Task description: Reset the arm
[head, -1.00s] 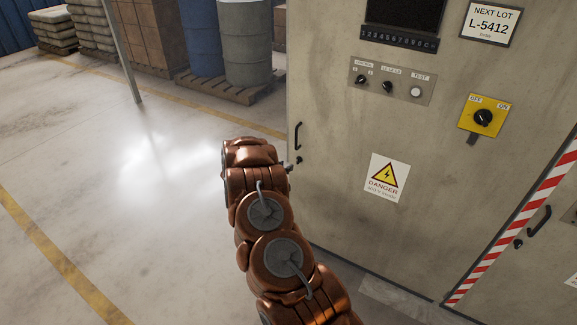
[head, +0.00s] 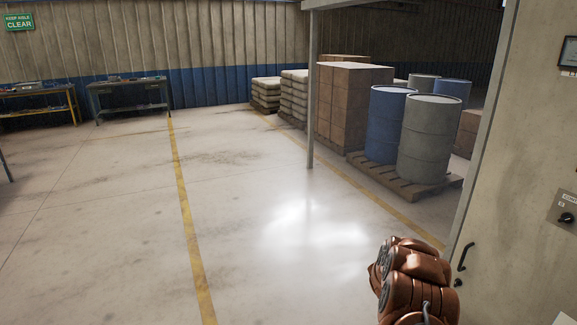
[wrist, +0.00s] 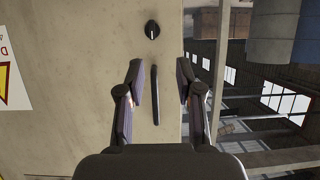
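My arm shows as copper-coloured links (head: 412,282) at the lower right of the head view, beside the grey cabinet (head: 530,160). My gripper (wrist: 161,82) is seen in the wrist view, with its two dark fingers apart and nothing between the tips. Beyond the fingers is the cabinet face (wrist: 90,60). A black door handle (wrist: 155,96) appears between the fingers in the picture, and I cannot tell how far off it is. The gripper itself cannot be made out in the head view.
A black knob (wrist: 152,29) and part of a warning sign (wrist: 10,80) are on the cabinet. Blue (head: 388,124) and grey (head: 428,138) drums stand on a pallet, near a thin post (head: 312,90). Open floor (head: 100,230) lies to the left. Workbenches (head: 130,95) stand far back.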

